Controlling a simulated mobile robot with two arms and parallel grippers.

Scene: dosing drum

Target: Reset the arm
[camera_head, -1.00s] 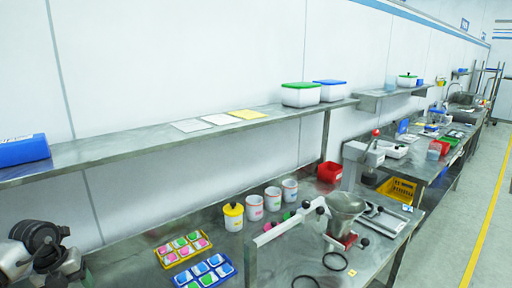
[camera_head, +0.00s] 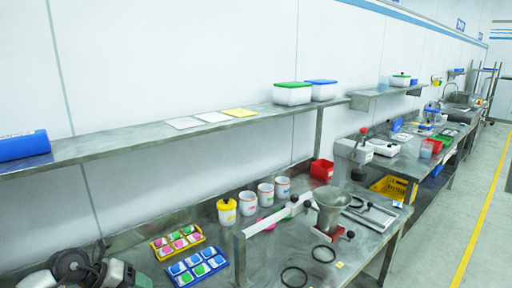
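My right gripper is not in view. A steel funnel (camera_head: 332,208) stands on a red-based device on the bench. A pale beam (camera_head: 265,219) with black knobs runs to the left of it, on an upright post. Nothing shows held by either arm.
A yellow tray (camera_head: 155,247) and a blue tray (camera_head: 231,264) hold coloured pieces. A yellow-lidded jar (camera_head: 227,212), several white cups (camera_head: 248,204), a red bin (camera_head: 322,170) and black rings (camera_head: 294,277) stand or lie around. A steel shelf (camera_head: 100,150) runs above. The floor (camera_head: 440,230) at right is clear.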

